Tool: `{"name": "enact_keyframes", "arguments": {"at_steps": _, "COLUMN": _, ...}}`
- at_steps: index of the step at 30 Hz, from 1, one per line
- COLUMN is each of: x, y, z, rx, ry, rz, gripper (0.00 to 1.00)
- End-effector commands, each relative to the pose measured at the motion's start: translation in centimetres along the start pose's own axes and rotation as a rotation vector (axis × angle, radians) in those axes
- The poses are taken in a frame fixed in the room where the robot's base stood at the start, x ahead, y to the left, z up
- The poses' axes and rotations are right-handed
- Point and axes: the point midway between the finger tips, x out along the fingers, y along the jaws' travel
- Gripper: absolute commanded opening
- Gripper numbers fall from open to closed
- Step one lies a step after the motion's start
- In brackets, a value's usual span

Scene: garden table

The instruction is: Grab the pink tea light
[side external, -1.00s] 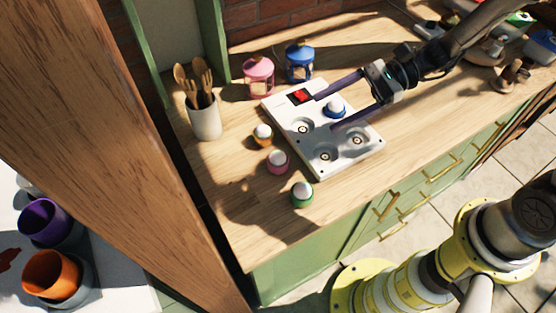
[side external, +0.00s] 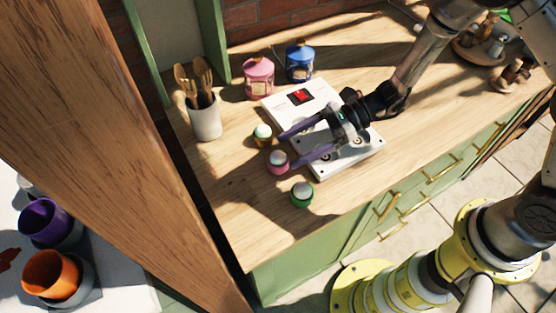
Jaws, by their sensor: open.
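The pink tea light (side external: 277,168), a small round cup with a whitish top, stands on the wooden table just left of the white board. My gripper (side external: 287,153) is open and empty, its two purple fingers pointing left over the board's left edge. The lower fingertip is right at the pink tea light's right side in the picture; I cannot tell if they touch. A green tea light (side external: 302,200) stands nearer the table's front edge.
The white board (side external: 290,90) with round recesses and a red patch lies under my gripper. Behind it stand a pink lantern (side external: 259,80) and a blue lantern (side external: 300,65). A white utensil cup (side external: 204,122) is at the left. The table's front left is clear.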

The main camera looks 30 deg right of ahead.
Motion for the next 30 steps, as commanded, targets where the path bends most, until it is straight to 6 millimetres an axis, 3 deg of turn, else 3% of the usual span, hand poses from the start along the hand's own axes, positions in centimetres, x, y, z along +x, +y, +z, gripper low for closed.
{"name": "enact_keyframes", "arguments": {"at_steps": 9, "x": 4.2, "y": 0.3, "z": 0.1, "rx": -0.001, "ry": 0.0, "rz": 0.004, "gripper": 0.8}}
{"name": "enact_keyframes", "arguments": {"at_steps": 18, "x": 4.7, "y": 0.2, "z": 0.1, "rx": -0.001, "ry": 0.0, "rz": 0.001, "gripper": 0.8}}
{"name": "enact_keyframes", "arguments": {"at_steps": 30, "x": 4.6, "y": 0.2, "z": 0.1, "rx": -0.001, "ry": 0.0, "rz": 0.001, "gripper": 0.09}}
